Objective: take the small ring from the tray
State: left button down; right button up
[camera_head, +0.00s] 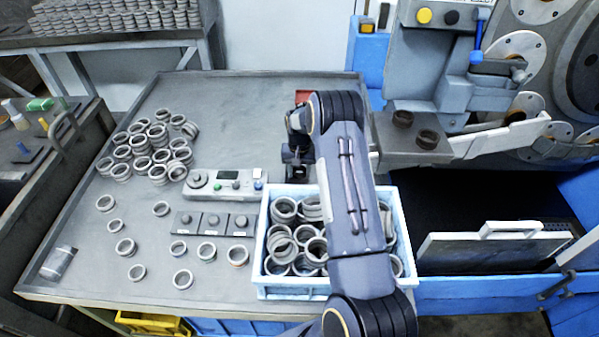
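Many grey metal rings are in view, and I cannot tell which one is the small ring. Several rings (283,248) lie jumbled in a light-blue tray (290,290) at the front edge of the table. My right arm crosses over this tray and hides part of its contents. My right gripper (297,165) is beyond the tray's far side, above the table. It is dark and mostly hidden by my wrist, so its fingers cannot be made out. My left gripper is not in view.
A heap of rings (150,150) and several loose rings (125,247) lie on the grey table (240,110). A control box (225,184) and a three-knob panel (212,223) stand left of the tray. The grinder (480,75) is on the right, with two dark rings (427,139) on its ledge.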

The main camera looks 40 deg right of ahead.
jog(key=shift+c, duration=0.7)
